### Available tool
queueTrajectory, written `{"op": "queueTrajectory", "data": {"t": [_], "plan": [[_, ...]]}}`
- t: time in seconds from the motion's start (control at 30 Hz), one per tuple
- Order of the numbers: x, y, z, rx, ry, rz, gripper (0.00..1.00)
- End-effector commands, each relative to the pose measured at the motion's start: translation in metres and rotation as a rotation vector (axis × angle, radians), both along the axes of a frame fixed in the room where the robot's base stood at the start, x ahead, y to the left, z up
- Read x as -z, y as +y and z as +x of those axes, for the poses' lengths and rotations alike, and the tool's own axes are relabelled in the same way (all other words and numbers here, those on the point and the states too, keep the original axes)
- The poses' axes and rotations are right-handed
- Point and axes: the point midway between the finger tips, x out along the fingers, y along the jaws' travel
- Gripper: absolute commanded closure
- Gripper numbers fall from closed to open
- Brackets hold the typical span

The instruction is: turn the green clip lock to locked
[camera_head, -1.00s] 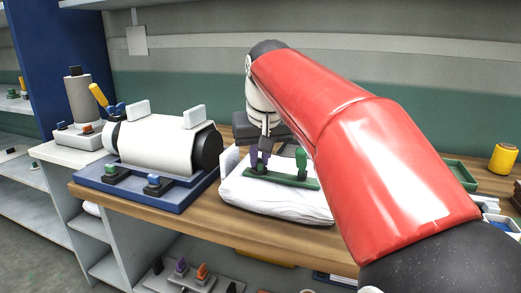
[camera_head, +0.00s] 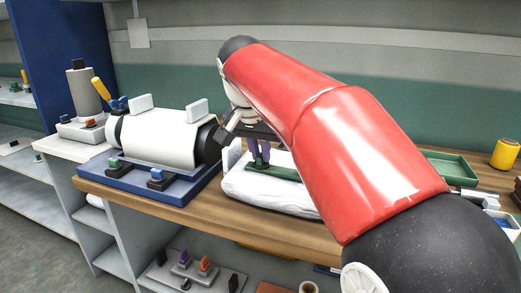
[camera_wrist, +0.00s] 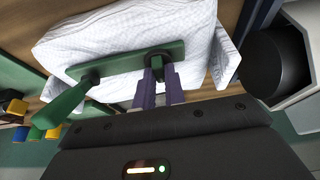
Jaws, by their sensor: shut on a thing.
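The green clip (camera_head: 284,174) lies as a flat bar across the white bag (camera_head: 266,193). In the wrist view, the clip (camera_wrist: 120,64) has a tall green post (camera_wrist: 72,100) at its left end. The small dark green lock knob (camera_wrist: 161,66) is near its right end. My gripper (camera_head: 260,163) points down at the knob end. Its purple fingers (camera_wrist: 158,78) are shut on the knob, one on each side. In the head view the knob is mostly hidden by the fingers, and the post is hidden behind my red arm.
A white roller machine (camera_head: 158,139) on a blue base (camera_head: 150,184) stands close on the left. A green tray (camera_head: 449,167) and a yellow spool (camera_head: 505,154) are at the right. Shelves with small parts (camera_head: 190,262) lie below the wooden bench (camera_head: 225,222).

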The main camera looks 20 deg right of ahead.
Motion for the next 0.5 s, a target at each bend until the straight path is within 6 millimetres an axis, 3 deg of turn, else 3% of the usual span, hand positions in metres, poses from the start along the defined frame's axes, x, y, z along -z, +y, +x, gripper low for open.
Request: {"op": "queueTrajectory", "data": {"t": [0.37, 0.4, 0.5], "plan": [[0.0005, 0.0005, -0.0002, 0.004, 0.003, 0.001, 1.00], [0.0005, 0.0005, -0.0002, 0.004, 0.003, 0.001, 0.87], [0.0005, 0.0004, -0.0001, 0.004, 0.002, 0.001, 0.74]]}}
